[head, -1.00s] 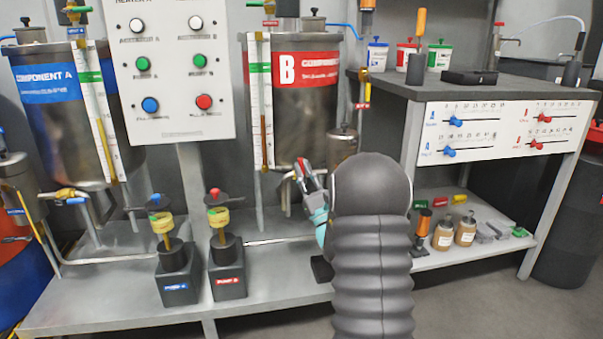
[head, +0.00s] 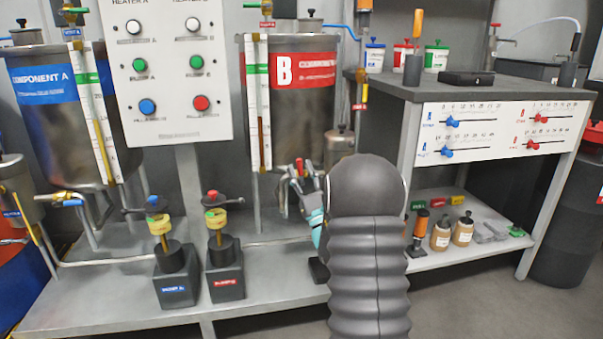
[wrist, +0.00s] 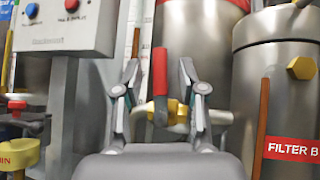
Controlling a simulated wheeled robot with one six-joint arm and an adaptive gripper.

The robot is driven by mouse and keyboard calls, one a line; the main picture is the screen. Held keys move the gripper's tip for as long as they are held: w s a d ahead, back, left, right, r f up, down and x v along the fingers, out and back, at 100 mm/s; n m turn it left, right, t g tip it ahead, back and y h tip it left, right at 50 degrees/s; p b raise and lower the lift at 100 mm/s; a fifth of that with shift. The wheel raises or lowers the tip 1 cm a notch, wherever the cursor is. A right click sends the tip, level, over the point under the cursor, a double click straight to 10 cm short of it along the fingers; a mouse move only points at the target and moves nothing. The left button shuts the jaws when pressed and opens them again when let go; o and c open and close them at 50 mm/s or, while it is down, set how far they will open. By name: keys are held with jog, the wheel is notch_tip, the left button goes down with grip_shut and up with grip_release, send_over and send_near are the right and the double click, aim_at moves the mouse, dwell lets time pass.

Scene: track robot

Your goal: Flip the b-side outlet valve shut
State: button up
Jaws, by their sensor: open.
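The b-side outlet valve is below the steel B tank (head: 290,115). In the wrist view its red handle (wrist: 160,75) stands upright above a brass-yellow valve body (wrist: 172,112). My gripper (wrist: 159,66) is open, with one finger on each side of the handle and visible gaps to both. In the head view the red handle (head: 299,165) shows just above my gripper (head: 302,178), and my arm hides part of that area. I cannot tell from these views how deep the handle sits between the fingers.
The Filter B canister (wrist: 278,90) stands close on the right in the wrist view. The control panel (head: 165,70) is to the left. Two pumps with red and blue tops, pump A (head: 175,275) and pump B (head: 225,270), stand on the low platform. A grey workbench (head: 470,88) is at right.

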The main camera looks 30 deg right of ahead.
jog(key=shift+f, duration=0.1)
jog(key=v, duration=0.7)
jog(key=shift+h, duration=0.3)
jog(key=shift+s+f, duration=0.1)
jog(key=shift+s, duration=0.05)
